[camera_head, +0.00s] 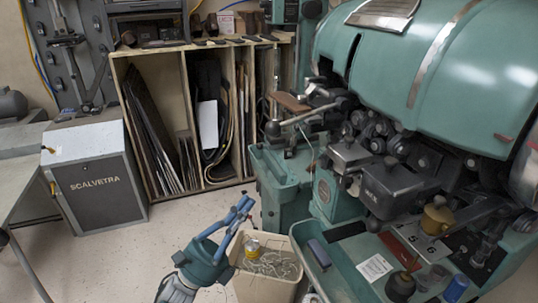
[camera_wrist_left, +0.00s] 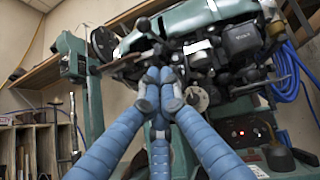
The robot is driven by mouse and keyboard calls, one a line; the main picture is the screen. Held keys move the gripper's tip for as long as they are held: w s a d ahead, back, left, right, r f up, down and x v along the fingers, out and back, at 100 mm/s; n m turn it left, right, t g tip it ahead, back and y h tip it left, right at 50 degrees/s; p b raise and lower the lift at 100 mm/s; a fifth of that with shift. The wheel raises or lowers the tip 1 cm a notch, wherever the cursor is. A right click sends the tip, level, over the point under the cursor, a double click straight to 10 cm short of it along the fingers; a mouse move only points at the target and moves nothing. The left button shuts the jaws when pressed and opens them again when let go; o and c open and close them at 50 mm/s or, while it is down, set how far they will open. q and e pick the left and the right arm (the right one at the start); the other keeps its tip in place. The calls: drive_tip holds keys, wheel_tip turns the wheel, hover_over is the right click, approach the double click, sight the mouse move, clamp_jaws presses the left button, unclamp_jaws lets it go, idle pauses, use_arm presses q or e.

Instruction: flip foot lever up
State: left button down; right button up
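The green sole stitcher (camera_head: 425,50) fills the right of the head view and shows behind my fingers in the wrist view (camera_wrist_left: 205,18). A grey lever (camera_head: 312,115) with a dark ball knob (camera_head: 272,128) sticks out left from its head, sloping slightly; I cannot tell for sure that it is the foot lever. My left gripper (camera_head: 246,206) is low in front of the machine, below and left of this lever and apart from it. In the wrist view its blue fingers (camera_wrist_left: 160,90) converge with their tips together, and nothing shows held. My right gripper is out of view.
A beige bin (camera_head: 262,285) with tangled scraps stands close under my left gripper. A green tray (camera_head: 345,270) with a dark bottle (camera_head: 400,287) and a blue spool (camera_head: 456,287) is to the right. A grey SCALVETRA cabinet (camera_head: 95,180) and wooden rack (camera_head: 220,183) stand behind left. Floor between is clear.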

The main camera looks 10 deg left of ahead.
use_arm(q)
drive_tip(key=a+r+p+x, duration=0.1)
drive_tip(key=r+p+x, duration=0.1)
drive_tip(key=p+x, duration=0.5)
drive_tip(key=x, duration=0.5)
drive_tip(key=shift+s+a+r, duration=0.2)
drive_tip(key=shift+r, duration=0.1)
drive_tip(key=shift+p, duration=0.3)
